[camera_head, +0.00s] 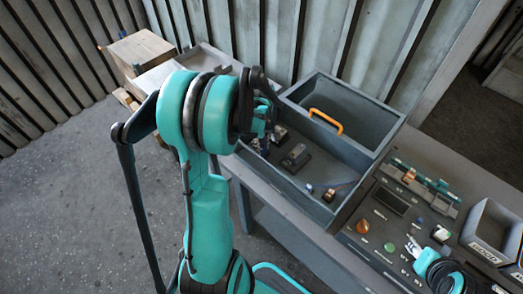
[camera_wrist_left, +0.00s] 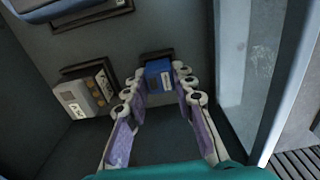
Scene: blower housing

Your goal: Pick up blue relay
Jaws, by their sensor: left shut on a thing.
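The blue relay (camera_wrist_left: 157,72) is in the left wrist view, a small blue block with a pale label, against a dark mount. My left gripper (camera_wrist_left: 158,82) has its two pale, purple-padded fingers on either side of the relay, shut on it. In the head view, my left gripper (camera_head: 262,128) is mostly hidden behind my teal arm, over the near left part of the grey toolbox (camera_head: 340,150). The relay cannot be made out there.
A grey-white part with round yellowish buttons (camera_wrist_left: 82,98) sits left of the relay. The toolbox has an orange handle (camera_head: 326,121), a dark block (camera_head: 295,157) and tall walls. Small parts and a grey bin (camera_head: 492,226) lie on the bench at right.

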